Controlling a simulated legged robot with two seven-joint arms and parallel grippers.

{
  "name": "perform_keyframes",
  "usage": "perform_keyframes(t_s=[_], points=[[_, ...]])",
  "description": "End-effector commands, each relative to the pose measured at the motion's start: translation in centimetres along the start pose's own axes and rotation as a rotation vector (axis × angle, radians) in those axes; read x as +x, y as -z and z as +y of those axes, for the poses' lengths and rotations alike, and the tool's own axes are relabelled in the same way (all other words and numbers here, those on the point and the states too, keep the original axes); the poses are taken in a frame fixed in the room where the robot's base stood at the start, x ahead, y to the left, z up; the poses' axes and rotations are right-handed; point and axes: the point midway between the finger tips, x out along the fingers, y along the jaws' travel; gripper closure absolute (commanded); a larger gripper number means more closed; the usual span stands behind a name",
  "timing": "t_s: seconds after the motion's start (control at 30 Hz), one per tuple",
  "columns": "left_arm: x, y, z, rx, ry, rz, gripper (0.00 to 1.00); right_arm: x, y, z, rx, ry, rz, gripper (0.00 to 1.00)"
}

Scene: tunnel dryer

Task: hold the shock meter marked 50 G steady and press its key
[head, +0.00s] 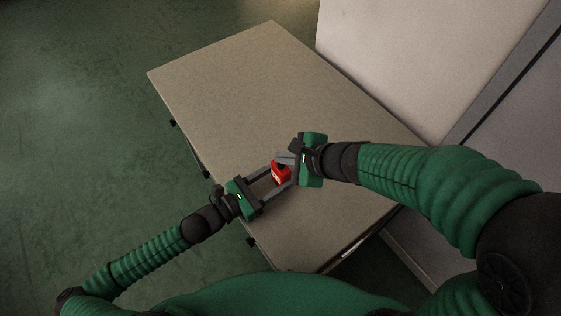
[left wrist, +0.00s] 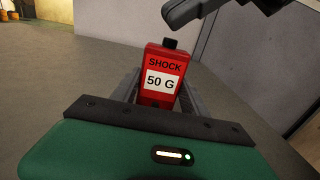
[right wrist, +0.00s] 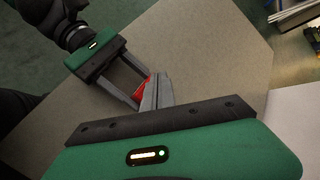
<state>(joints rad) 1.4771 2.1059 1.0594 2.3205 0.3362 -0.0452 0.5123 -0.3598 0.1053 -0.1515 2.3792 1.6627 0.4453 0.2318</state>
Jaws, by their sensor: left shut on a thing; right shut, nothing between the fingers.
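The red shock meter (head: 281,174) stands over the table, gripped between the fingers of my left gripper (head: 274,178). In the left wrist view the meter (left wrist: 161,72) faces me upright, with the words SHOCK and 50 G readable and a black key (left wrist: 170,43) on top. My left gripper (left wrist: 158,98) is shut on its sides. My right gripper (head: 284,158) is shut and empty, its fingertips close to the top of the meter. In the right wrist view the right fingertips (right wrist: 158,84) hide part of the meter (right wrist: 141,91). I cannot tell whether they touch the key.
The table (head: 245,95) is bare elsewhere, with free room toward its far end. A pale wall or cabinet (head: 380,60) rises along the table's right side. Green floor (head: 80,120) lies open on the left. In the right wrist view, some objects (right wrist: 298,12) lie at the top right.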

Motion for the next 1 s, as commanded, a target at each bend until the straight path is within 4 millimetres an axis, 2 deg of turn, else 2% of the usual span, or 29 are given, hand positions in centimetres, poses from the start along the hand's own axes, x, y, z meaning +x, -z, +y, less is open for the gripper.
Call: perform_keyframes(t_s=[1.0], points=[[0.00,0.03,0.00,0.000,0.000,0.001,0.91,0.69,0.54,0.54,0.001,-0.001,0.000,1.00]])
